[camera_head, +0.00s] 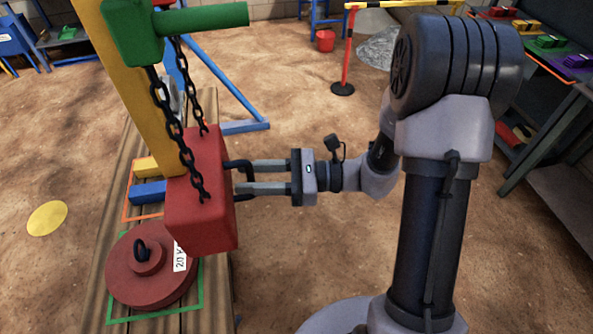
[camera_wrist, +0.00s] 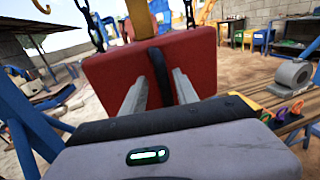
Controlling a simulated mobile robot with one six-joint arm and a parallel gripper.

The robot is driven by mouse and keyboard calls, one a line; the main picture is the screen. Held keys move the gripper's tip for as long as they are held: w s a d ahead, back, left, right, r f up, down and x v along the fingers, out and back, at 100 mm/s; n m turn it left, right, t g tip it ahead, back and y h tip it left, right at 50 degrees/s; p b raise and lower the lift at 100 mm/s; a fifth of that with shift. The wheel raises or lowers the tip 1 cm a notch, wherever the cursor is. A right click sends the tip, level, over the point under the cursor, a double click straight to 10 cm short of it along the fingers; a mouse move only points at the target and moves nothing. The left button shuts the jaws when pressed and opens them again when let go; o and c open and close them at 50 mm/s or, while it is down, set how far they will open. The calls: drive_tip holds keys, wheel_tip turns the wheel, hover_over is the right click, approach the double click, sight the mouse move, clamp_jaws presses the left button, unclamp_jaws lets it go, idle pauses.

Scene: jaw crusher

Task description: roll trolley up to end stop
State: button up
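A red block (camera_head: 205,205) hangs on black chains (camera_head: 180,125) below a green part (camera_head: 135,35) with a round green bar, beside a yellow beam (camera_head: 140,80). I cannot tell for sure which of these is the trolley, and I cannot pick out an end stop. A black handle (camera_head: 243,178) stands out from the block's side. My gripper (camera_head: 243,176) is open, with one finger on each side of the handle. In the wrist view the red block (camera_wrist: 205,65) fills the middle, and gaps show between the fingers and the handle (camera_wrist: 160,75).
A wooden bench (camera_head: 100,280) below carries a round red weight (camera_head: 150,265) in a green outline, plus blue and yellow blocks. A blue frame leg (camera_head: 215,80) stands behind. A barrier post (camera_head: 346,60) and a red bucket (camera_head: 325,40) are farther back. Sandy floor lies open between.

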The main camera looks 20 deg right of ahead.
drive_tip(key=p+v, duration=0.3)
drive_tip(key=v, duration=1.4)
drive_tip(key=shift+p, duration=0.35)
